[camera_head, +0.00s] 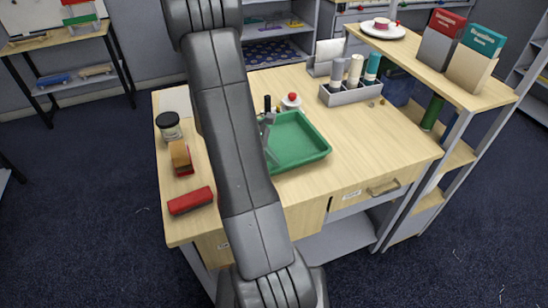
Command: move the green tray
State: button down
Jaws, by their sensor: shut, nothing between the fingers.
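The green tray (300,140) lies flat on the wooden table, right of my arm. It looks empty, and my arm hides its left side. My gripper (268,150) is mostly hidden behind my arm, with a grey part showing at the tray's left edge. It is shut and holds nothing. I cannot tell whether it touches the tray.
A red-topped container (291,102) stands behind the tray. A grey organizer (350,94) stands at the back. A jar (169,126), a toy truck (181,158) and a red box (190,201) line the left side. The table's right front is clear.

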jog(key=a, duration=0.3)
jog(key=w+a+b, duration=0.1)
jog(key=a, duration=0.2)
jog(key=a+b, duration=0.1)
jog(key=a, duration=0.3)
jog(key=shift+w, duration=0.4)
jog(key=shift+w+a, duration=0.1)
jog(key=shift+a, duration=0.55)
jog(key=shift+d+r, duration=0.1)
jog(key=d+p, duration=0.1)
jog(key=d, duration=0.3)
jog(key=s+d, duration=0.1)
jog(key=d, duration=0.2)
jog(key=s+d+p, duration=0.1)
jog(key=d, duration=0.3)
jog(key=shift+d+p, duration=0.3)
jog(key=shift+d, duration=0.05)
jog(key=shift+w+d, duration=0.1)
jog(key=shift+w, duration=0.05)
jog(key=shift+f+b, duration=0.35)
jog(key=shift+b, duration=0.05)
